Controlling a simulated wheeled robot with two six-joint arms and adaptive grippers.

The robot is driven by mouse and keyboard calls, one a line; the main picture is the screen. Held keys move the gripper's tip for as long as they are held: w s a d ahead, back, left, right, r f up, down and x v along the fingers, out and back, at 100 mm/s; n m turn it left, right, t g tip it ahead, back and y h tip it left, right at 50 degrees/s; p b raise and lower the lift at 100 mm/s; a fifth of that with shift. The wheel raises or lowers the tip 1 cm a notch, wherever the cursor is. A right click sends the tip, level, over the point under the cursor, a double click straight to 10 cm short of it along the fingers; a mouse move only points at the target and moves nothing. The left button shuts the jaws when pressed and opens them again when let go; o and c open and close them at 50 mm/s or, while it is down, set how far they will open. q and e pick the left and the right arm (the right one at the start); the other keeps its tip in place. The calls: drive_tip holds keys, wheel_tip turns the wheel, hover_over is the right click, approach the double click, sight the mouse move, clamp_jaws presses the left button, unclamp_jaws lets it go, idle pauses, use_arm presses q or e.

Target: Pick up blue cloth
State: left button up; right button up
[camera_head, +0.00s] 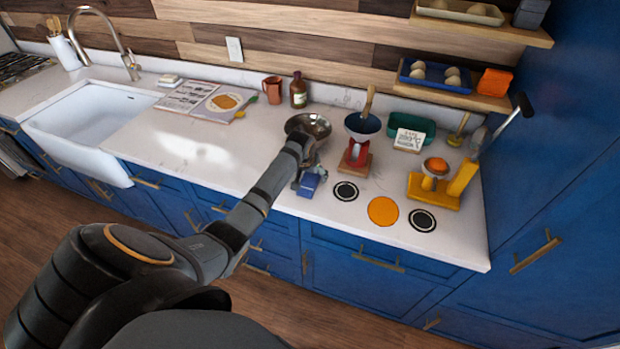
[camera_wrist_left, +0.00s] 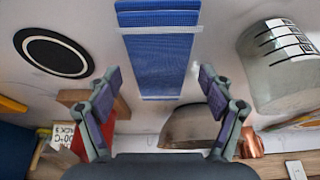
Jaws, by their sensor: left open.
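The blue cloth (camera_head: 309,185) lies on the white counter near its front edge, partly hidden by my left gripper (camera_head: 301,174). In the left wrist view the blue cloth (camera_wrist_left: 158,50) is a folded, ribbed strip with pale bands across it. It lies ahead of and between the spread fingers of my left gripper (camera_wrist_left: 159,82). The fingers are open, with nothing between the pads that I can see; whether they touch the cloth I cannot tell. My right gripper is not in view.
A metal bowl (camera_head: 309,126) stands just behind the gripper. A red stand with a dark blue bowl (camera_head: 362,124) is to the right. A black disc (camera_head: 346,191) and an orange disc (camera_head: 383,210) lie right of the cloth. The counter (camera_head: 215,165) to the left is clear.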

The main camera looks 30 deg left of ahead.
use_arm(q)
drive_tip(key=shift+w+f, duration=0.2)
drive_tip(key=shift+f, duration=0.25)
drive_tip(key=shift+f, duration=0.2)
idle(0.3)
drive_tip(key=c, duration=1.3)
drive_tip(key=shift+o, duration=0.2)
